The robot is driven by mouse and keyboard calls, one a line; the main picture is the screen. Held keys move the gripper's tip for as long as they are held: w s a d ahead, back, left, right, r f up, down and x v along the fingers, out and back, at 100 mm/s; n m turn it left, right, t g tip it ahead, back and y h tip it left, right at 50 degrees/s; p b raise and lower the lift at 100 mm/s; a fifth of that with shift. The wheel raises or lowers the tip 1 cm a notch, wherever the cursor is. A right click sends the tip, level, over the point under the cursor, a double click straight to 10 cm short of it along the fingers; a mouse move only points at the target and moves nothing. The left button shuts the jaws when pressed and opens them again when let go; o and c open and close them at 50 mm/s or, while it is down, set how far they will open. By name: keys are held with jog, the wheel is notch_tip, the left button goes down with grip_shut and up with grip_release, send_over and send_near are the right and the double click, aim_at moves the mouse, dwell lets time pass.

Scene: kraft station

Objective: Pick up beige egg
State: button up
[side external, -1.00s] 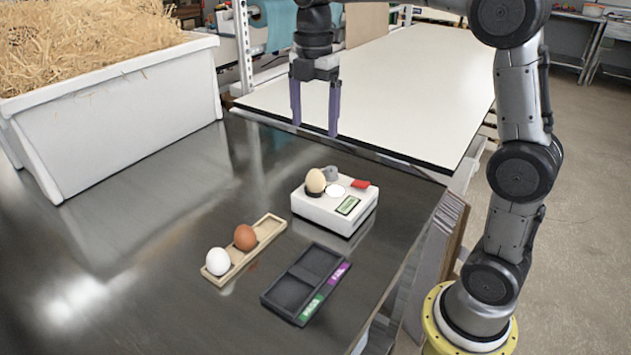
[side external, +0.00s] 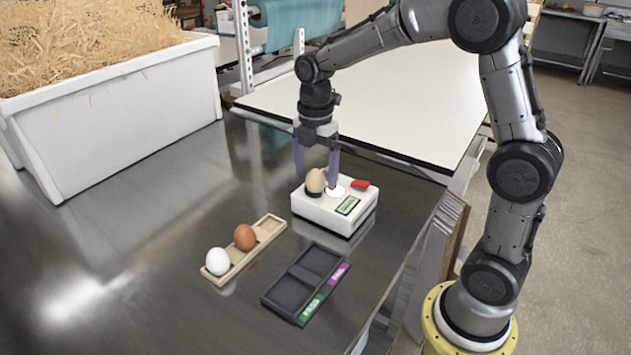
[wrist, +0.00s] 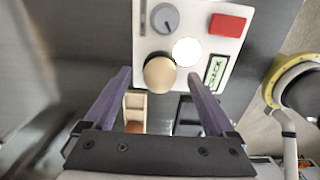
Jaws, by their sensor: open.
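The beige egg (side external: 315,181) sits on the white tester box (side external: 335,215), at its left side in the side external view. In the wrist view the egg (wrist: 159,73) shows beside a grey knob and a bright round light, ahead of my fingers. My gripper (side external: 316,185) is open and empty, with its purple fingers pointing down just behind the egg in the side external view. In the wrist view the fingers of my gripper (wrist: 160,82) are spread wide on either side of the egg's line. I cannot tell from these frames whether a finger touches the box.
A wooden tray (side external: 268,226) holds a brown egg (side external: 245,237) and a white egg (side external: 218,261). A dark two-slot tray (side external: 285,296) with green and purple labels lies in front. A white bin (side external: 120,130) of straw stands at the left. The dark table between is clear.

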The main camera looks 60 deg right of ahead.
jog(key=shift+c, duration=0.3)
jog(key=c, duration=1)
